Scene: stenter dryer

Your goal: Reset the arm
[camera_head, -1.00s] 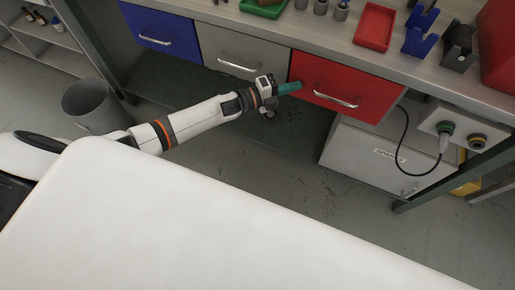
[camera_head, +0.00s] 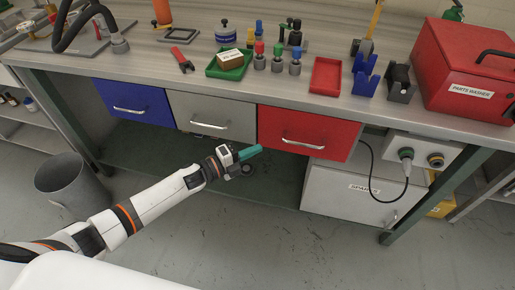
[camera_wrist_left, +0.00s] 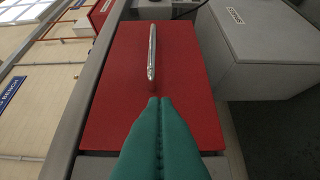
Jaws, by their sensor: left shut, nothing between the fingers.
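My left arm comes in from the lower left in the head view. Its gripper (camera_head: 250,153) has teal fingers and is just in front of the bench, below the left part of the red drawer (camera_head: 304,141). In the left wrist view the two teal fingers (camera_wrist_left: 160,108) lie pressed together with nothing between them. They point at the red drawer's face, with the silver handle (camera_wrist_left: 152,52) beyond the tips. The fingers look apart from the handle. My right gripper is not in view.
Blue (camera_head: 130,104) and grey (camera_head: 213,117) drawers are left of the red one; all look closed. A grey cabinet (camera_head: 345,196) and a socket panel with a cable (camera_head: 422,158) stand right. A grey bin (camera_head: 72,185) stands left. Open floor lies in front.

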